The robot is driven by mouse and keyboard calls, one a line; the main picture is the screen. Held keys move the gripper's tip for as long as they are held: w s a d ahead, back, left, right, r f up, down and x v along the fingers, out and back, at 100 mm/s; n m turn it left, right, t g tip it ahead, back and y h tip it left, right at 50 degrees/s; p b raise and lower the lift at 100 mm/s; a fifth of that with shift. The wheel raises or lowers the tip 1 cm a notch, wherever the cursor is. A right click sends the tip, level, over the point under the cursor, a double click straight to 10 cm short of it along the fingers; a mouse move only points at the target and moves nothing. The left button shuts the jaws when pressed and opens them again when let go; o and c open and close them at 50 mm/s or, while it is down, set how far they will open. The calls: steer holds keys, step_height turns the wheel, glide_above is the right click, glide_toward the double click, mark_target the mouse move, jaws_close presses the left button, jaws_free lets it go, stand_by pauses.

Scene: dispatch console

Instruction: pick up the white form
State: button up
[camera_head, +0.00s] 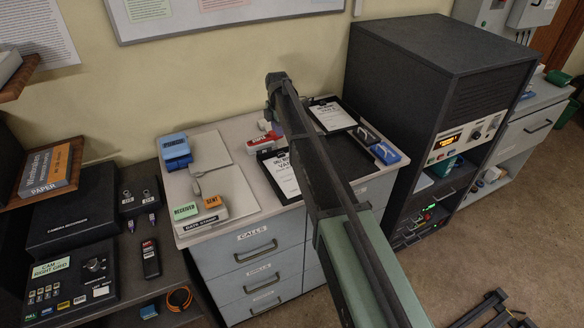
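Two white paper forms lie on dark clipboards on top of the grey drawer cabinet (213,230). The nearer white form (283,176) has a bold printed heading, and its right side is partly covered by my arm. The farther white form (332,116) lies behind and to the right of my arm. I cannot tell which of them the task means. My arm reaches up across the cabinet from the lower right and passes in front of the clipboards. My gripper's fingers do not show; they may be hidden behind the arm.
Blue and red-white staplers, a date stamp, and green RECEIVED (185,211) and orange SENT (212,202) blocks share the cabinet top. A tall dark equipment rack (440,60) stands close on the right. A control panel (70,280) is at left. Floor at right is mostly open.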

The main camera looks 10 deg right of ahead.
mark_target(280, 153)
step_height(280, 153, down, 11)
steer(key=b, duration=1)
steer(key=shift+s+r, duration=0.1)
steer(key=shift+r, duration=0.1)
jaws_close()
